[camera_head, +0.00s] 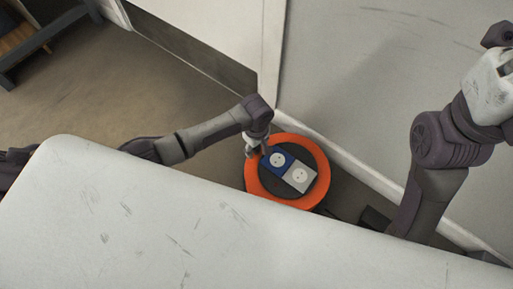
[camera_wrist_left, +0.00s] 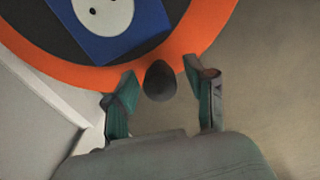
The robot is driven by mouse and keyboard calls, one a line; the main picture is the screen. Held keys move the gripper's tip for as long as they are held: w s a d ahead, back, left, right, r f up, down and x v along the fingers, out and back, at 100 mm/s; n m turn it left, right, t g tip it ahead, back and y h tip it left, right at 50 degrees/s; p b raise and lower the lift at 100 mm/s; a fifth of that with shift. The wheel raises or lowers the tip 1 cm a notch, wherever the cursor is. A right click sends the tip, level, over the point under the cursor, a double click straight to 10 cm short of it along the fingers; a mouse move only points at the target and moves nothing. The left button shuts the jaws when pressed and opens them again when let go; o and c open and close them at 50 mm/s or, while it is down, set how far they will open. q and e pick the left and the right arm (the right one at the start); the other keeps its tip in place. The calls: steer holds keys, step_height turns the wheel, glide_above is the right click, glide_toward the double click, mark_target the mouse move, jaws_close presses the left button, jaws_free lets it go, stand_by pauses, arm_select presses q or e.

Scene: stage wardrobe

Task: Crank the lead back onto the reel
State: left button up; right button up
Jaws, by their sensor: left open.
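The cable reel (camera_head: 322,160) has an orange rim around a dark centre with a blue socket plate (camera_head: 270,165) and a grey-white one (camera_head: 299,177). It is on the floor by the wall. The reel also fills the top of the left wrist view (camera_wrist_left: 190,50). My left gripper (camera_head: 257,148) is at the reel's upper left edge. In the left wrist view its two fingers are apart, with a dark rounded knob (camera_wrist_left: 160,80) between them, in front of the orange rim. Whether a finger touches the knob I cannot tell. The lead is not clearly visible. My right gripper is out of view.
A pale wall (camera_head: 390,80) with a white skirting runs close behind the reel. Open brown floor (camera_head: 130,95) lies to the left. A dark-framed wooden piece of furniture (camera_head: 20,40) stands at the far upper left. A small dark object (camera_head: 374,217) lies right of the reel.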

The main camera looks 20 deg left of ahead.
arm_select(q)
jaws_close()
stand_by(0.3)
